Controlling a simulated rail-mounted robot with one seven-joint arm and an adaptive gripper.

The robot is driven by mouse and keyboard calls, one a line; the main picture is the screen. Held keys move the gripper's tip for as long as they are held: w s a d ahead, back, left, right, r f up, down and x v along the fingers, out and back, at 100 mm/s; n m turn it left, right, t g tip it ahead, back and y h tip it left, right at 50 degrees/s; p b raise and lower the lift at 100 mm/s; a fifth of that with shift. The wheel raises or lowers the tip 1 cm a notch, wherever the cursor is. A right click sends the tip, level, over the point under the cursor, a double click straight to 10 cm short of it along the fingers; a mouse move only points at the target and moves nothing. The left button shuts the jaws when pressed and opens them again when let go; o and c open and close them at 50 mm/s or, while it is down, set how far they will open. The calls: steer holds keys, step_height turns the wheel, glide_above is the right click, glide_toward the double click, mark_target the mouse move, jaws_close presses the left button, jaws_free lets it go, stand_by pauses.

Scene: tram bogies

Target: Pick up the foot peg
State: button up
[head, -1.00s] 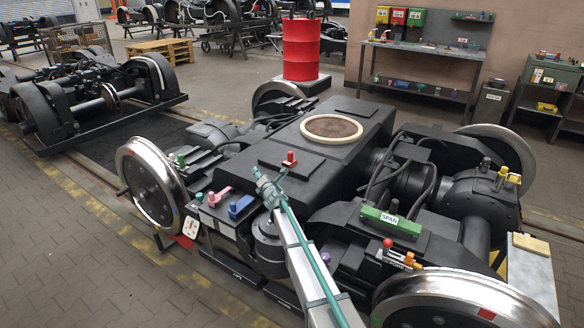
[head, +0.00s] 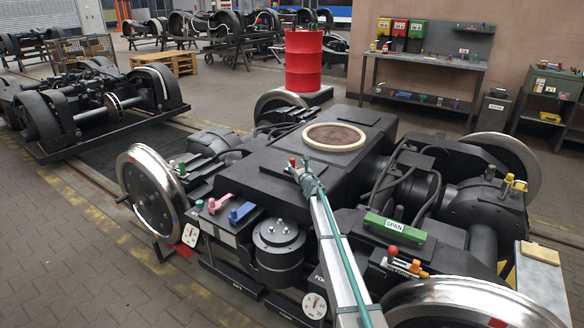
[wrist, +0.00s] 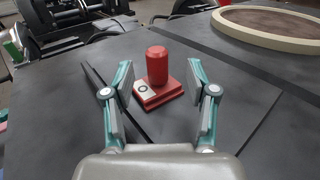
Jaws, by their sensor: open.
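The foot peg looks to be the red upright cylinder on a square red foot (wrist: 157,66), which has a pale label with a dark ring. It stands on the black flat top of the bogie. In the head view a bit of the red peg (head: 292,161) shows just beyond my gripper, which hides the rest. My gripper (wrist: 160,84) is open and empty. In the wrist view the peg stands ahead, centred between the teal-edged fingers. I cannot tell whether the fingertips reach past its sides; no contact shows.
A round cream-rimmed cover (head: 334,137) lies beyond the peg. Pink (head: 220,203) and blue (head: 242,212) pieces lie at the bogie's near left. A green SPAN block (head: 395,227) and a red-topped knob (head: 393,251) are at right. The bogie top around the peg is mostly clear.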

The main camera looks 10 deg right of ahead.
mark_target(293, 161)
steer(key=w, duration=0.2)
steer(key=w+a, duration=0.1)
steer(key=w, duration=0.2)
steer(key=shift+a+p, duration=0.1)
steer(key=shift+p, duration=0.25)
steer(key=shift+r, duration=0.1)
jaws_close()
